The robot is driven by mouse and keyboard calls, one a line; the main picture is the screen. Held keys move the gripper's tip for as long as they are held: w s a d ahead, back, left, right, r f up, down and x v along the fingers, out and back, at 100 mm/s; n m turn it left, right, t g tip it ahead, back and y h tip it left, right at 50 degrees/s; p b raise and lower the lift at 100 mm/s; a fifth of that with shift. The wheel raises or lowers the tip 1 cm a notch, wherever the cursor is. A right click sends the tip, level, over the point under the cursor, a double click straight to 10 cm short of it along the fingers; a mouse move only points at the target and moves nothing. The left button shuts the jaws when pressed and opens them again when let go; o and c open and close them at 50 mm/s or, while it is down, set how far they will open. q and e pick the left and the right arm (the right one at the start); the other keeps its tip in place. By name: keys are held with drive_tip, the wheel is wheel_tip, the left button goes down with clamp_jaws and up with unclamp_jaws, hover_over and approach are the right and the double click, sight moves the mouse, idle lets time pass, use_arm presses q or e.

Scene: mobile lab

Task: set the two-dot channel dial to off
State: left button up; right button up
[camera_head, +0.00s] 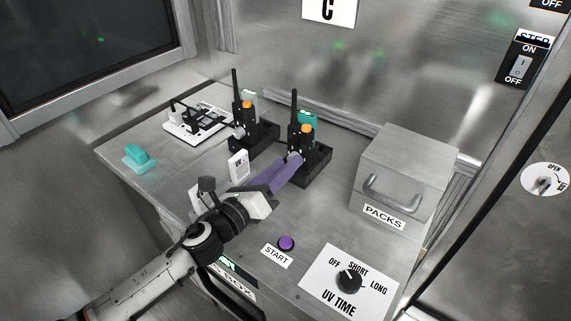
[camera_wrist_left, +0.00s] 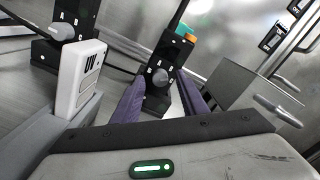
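Two black radios stand in dark holders on the metal bench, the left one (camera_head: 244,118) and the right one (camera_head: 299,138). Each has a grey dial low on its front. In the left wrist view the right radio's dial (camera_wrist_left: 159,77) shows between my purple fingers, and the left radio's dial (camera_wrist_left: 68,32) is to the upper left. I cannot make out which dial has two dots. My left gripper (camera_head: 291,168) is open at the right radio's front, with its fingers either side of the dial. Contact with the dial cannot be told. My right gripper is out of view.
A white UV block (camera_wrist_left: 82,78) stands just left of my left gripper. A metal PACKS box (camera_head: 403,175) is to the right. A purple START button (camera_head: 286,243) and the UV TIME knob (camera_head: 348,281) are in front. A teal object (camera_head: 139,157) lies at left.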

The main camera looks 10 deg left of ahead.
use_arm(q)
drive_tip(key=b+v, duration=0.1)
drive_tip(key=v, duration=0.7)
drive_tip(key=shift+f, duration=0.1)
drive_tip(key=shift+s+a, duration=0.2)
drive_tip(key=shift+s, duration=0.35)
